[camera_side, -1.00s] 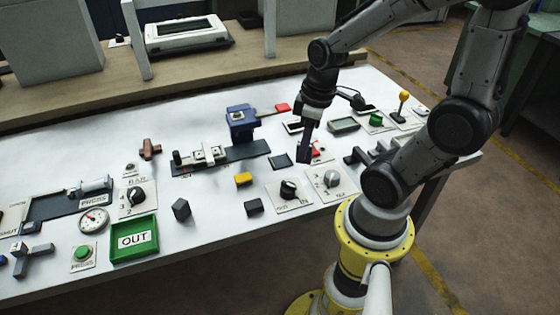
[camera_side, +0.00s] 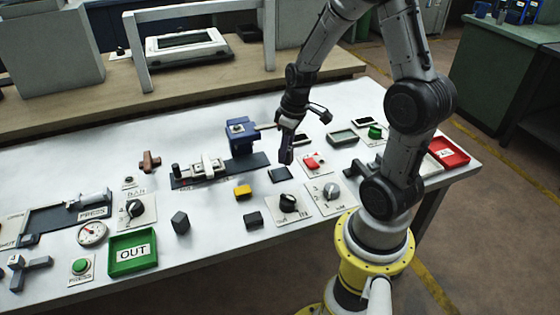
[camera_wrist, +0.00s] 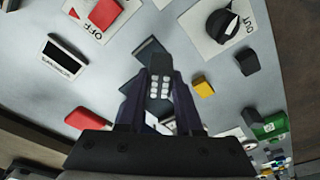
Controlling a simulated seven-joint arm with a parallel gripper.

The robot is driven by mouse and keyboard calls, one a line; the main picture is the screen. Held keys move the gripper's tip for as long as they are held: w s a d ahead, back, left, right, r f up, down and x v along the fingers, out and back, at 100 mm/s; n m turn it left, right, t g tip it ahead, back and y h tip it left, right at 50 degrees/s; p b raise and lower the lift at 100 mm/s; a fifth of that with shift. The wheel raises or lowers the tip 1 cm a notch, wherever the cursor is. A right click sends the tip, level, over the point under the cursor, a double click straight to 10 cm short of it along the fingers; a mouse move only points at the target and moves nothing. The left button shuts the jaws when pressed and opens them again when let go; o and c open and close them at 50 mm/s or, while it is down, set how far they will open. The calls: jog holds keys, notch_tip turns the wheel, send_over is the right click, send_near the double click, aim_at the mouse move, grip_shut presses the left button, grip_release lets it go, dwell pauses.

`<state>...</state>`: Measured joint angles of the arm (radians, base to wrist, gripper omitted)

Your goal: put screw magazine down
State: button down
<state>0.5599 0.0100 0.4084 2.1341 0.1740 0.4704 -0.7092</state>
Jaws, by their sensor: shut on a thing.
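My gripper (camera_side: 287,158) points down over the table near its middle. In the wrist view my gripper (camera_wrist: 159,100) is shut on the screw magazine (camera_wrist: 160,78), a small dark block with rows of pale screw heads. The magazine sits between the two fingers. In the side view it is hard to tell from the dark fingertips. A dark square pad (camera_side: 281,174) lies just below the fingertips. The pad (camera_wrist: 150,50) also shows partly behind the magazine in the wrist view. Whether the magazine touches the pad cannot be told.
A yellow block (camera_side: 242,192) and a dark block (camera_side: 253,220) lie left of the pad. Rotary switches (camera_side: 288,203) stand in front. A red switch (camera_side: 313,161) is close on the right. A blue fixture (camera_side: 240,137) stands behind left.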

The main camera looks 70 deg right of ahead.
jog(key=w+f, duration=0.1)
jog(key=w+d+f, duration=0.1)
jog(key=f, duration=0.1)
jog(key=shift+w+d, duration=0.1)
jog(key=shift+w+f, duration=0.1)
jog(key=shift+f, duration=1.5)
jog(key=shift+f, duration=0.15)
jog(key=c, duration=0.6)
grip_release()
